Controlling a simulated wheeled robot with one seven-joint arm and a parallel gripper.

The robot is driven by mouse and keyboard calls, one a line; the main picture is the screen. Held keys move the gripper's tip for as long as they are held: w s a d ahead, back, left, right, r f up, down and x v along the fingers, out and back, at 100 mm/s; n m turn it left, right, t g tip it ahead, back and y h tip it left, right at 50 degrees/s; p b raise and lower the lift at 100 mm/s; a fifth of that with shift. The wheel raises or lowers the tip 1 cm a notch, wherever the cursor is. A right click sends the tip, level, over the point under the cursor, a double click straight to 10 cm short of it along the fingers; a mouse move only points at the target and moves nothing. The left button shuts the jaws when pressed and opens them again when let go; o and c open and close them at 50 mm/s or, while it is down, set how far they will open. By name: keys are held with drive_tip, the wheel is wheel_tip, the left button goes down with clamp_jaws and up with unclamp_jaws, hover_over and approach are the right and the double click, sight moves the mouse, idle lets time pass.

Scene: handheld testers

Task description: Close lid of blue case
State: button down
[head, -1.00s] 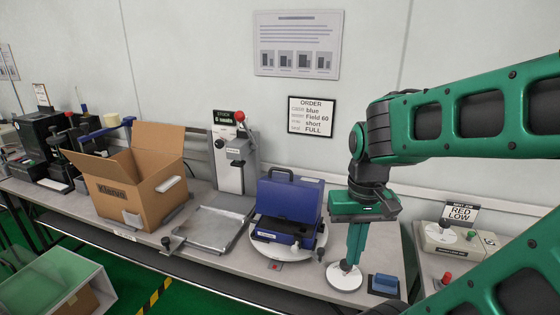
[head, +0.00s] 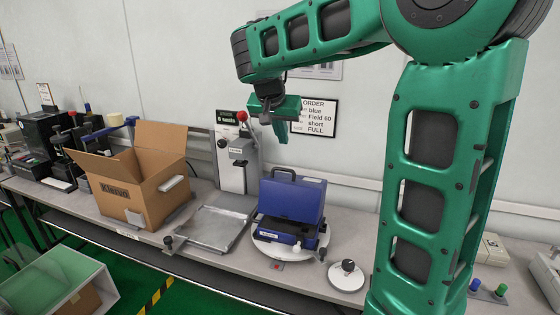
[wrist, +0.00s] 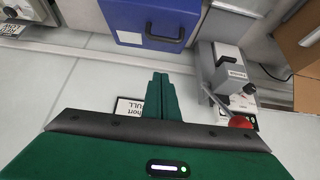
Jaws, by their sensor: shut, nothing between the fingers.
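The blue case (head: 288,230) sits on a white round plate (head: 262,246) on the bench. Its lid (head: 292,198) stands up open at the back, with a dark handle on its top edge. In the wrist view the lid (wrist: 130,15) and its handle (wrist: 165,35) show at the top, beyond my fingers. My gripper (head: 282,138) is in front of the wall sign, above the case in the picture and apart from it. In the wrist view my gripper (wrist: 160,78) has its fingers together and empty.
An open cardboard box (head: 140,190) and a metal tray (head: 212,230) are left of the case. A grey press with a red knob (head: 241,116) stands behind the tray. A white disc with a black knob (head: 347,277) is to the right. An order sign (head: 318,118) hangs on the wall.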

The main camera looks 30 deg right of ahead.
hover_over(284, 178)
drive_tip(key=w+d, duration=0.2)
drive_tip(key=f, duration=0.8)
drive_tip(key=shift+d+f, duration=0.15)
drive_tip(key=shift+d, duration=0.05)
drive_tip(key=shift+s+a+f, duration=0.15)
drive_tip(key=shift+s+a, duration=0.65)
drive_tip(key=shift+a, duration=0.3)
drive_tip(key=shift+s+a+f, duration=0.25)
drive_tip(key=shift+s+a, duration=0.15)
drive_tip(key=shift+a, duration=0.1)
